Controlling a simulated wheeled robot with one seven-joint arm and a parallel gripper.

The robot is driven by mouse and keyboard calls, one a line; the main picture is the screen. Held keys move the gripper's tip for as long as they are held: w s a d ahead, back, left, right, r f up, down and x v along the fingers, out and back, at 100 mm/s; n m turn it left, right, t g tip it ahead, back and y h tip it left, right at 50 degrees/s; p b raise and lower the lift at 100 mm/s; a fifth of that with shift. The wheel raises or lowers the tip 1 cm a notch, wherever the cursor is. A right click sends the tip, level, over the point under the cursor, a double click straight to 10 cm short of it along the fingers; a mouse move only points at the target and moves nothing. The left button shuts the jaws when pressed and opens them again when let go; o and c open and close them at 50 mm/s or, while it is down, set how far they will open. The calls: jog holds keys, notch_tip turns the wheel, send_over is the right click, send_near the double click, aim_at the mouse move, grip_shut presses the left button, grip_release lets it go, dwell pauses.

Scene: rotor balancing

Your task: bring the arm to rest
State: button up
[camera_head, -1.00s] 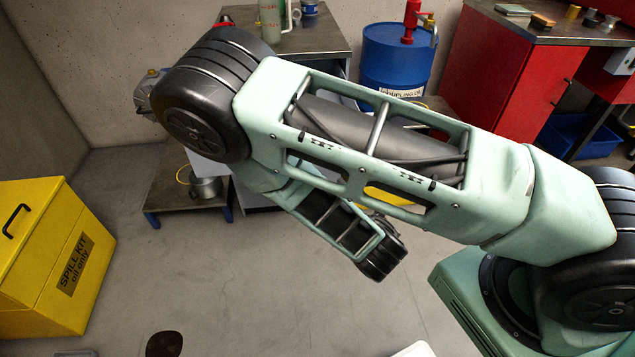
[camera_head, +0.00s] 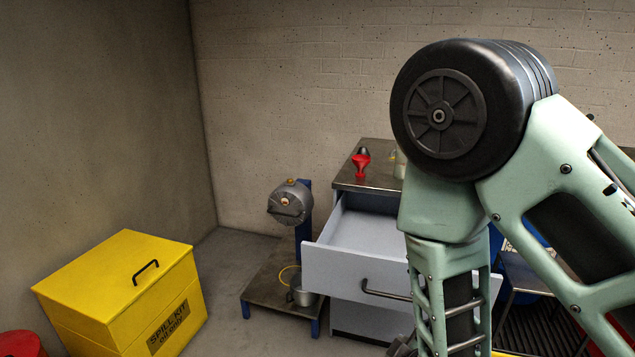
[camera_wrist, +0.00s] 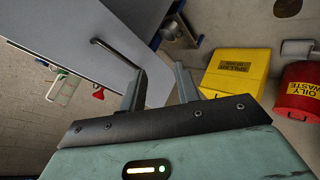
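My gripper (camera_wrist: 160,72) shows in the wrist view with its two fingers apart and nothing between them. In the head view my arm fills the right side. Its large black joint is high up and the forearm hangs down toward the bottom edge. The hand is mostly out of the head view there. In the wrist view the drawer front with its dark handle (camera_wrist: 118,54) lies beyond the fingers; I cannot tell how far off it is.
An open, empty-looking drawer (camera_head: 365,232) juts from the metal-topped cabinet (camera_head: 375,176) beside my forearm. A grey machine on a blue post (camera_head: 290,203) stands left of it. A yellow spill kit box (camera_head: 120,275) is at left. A red oily waste bin (camera_wrist: 298,92) stands near it.

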jog(key=s+a+r+m+g+y+p, duration=0.1)
jog(key=s+a+r+m+g+y, duration=0.1)
jog(key=s+a+r+g, duration=0.35)
jog(key=s+d+r+m+g+h+p, duration=0.1)
jog(key=s+d+r+g, duration=0.3)
jog(key=s+r, duration=1)
notch_tip(320, 180, up, 3)
jog(key=shift+r+h+p, duration=0.2)
jog(key=shift+h+p, duration=0.3)
jog(key=shift+p, duration=0.3)
